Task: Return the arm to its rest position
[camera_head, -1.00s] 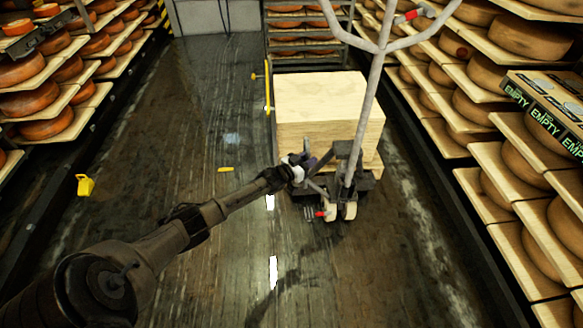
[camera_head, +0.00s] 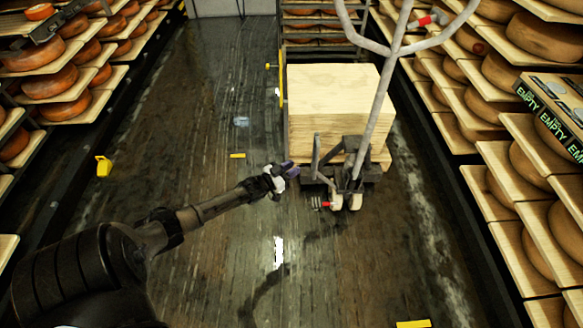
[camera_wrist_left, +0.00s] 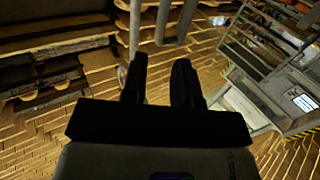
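My left arm comes in from the lower left in the head view, stretched out over the dark floor. Its gripper (camera_head: 285,172) is left of the pallet jack (camera_head: 352,170) in the picture; how far apart they are in depth I cannot tell. In the left wrist view the two dark fingers (camera_wrist_left: 160,63) stand apart with nothing visible between them. My right arm and gripper are not in view.
A pale wooden crate (camera_head: 335,105) stands by the pallet jack. Shelves with cheese wheels (camera_head: 57,108) line the left and right sides (camera_head: 548,235). A yellow object (camera_head: 103,166) sits by the left shelf.

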